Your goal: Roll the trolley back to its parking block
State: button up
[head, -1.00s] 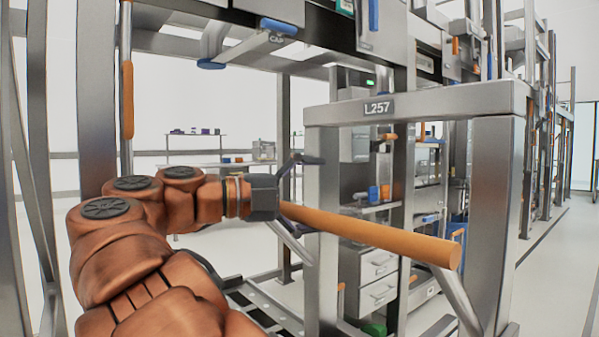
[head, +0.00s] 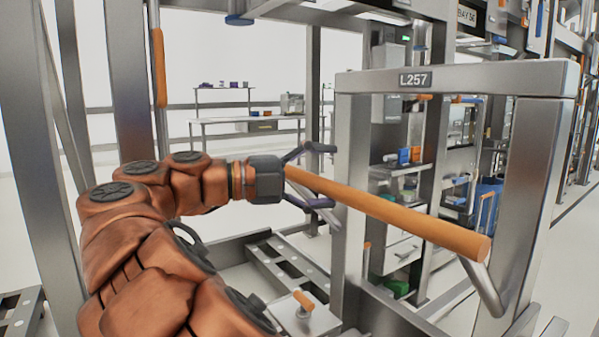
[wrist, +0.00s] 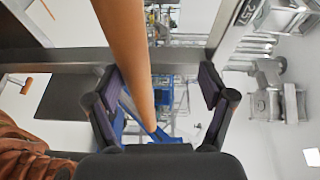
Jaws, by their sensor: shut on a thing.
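The trolley (head: 500,78) is a tall grey metal frame marked L257, on the right in the head view. Its orange bar handle (head: 400,217) sticks out toward me on a grey bracket. My gripper (head: 318,176) is shut on the handle near its far end, one dark finger above and one below. In the wrist view the handle (wrist: 128,45) runs between the two fingers. The trolley's lower part is mostly out of view or hidden. I cannot make out a parking block for certain.
A perforated grey rail (head: 285,262) lies low beyond my arm, near a plate with an orange knob (head: 303,301). Grey posts (head: 86,60) stand close on the left. A table (head: 240,122) stands behind. Open pale floor shows at right.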

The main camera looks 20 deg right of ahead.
aim_at(299, 182)
jog(key=shift+a+r+p, duration=0.45)
jog(key=shift+a+p, duration=0.25)
jog(key=shift+p, duration=0.4)
jog(key=shift+w+a+f+p, duration=0.2)
jog(key=shift+a+p, duration=0.25)
jog(key=shift+p, duration=0.9)
jog(key=shift+a+f+p, duration=0.2)
jog(key=shift+a+p, duration=0.1)
jog(key=shift+p, duration=0.4)
jog(key=shift+a+f+p, duration=0.15)
jog(key=shift+a+p, duration=0.35)
jog(key=shift+p, duration=0.9)
jog(key=shift+a+f+p, duration=0.15)
jog(key=shift+f+p, duration=0.1)
jog(key=shift+p, duration=0.3)
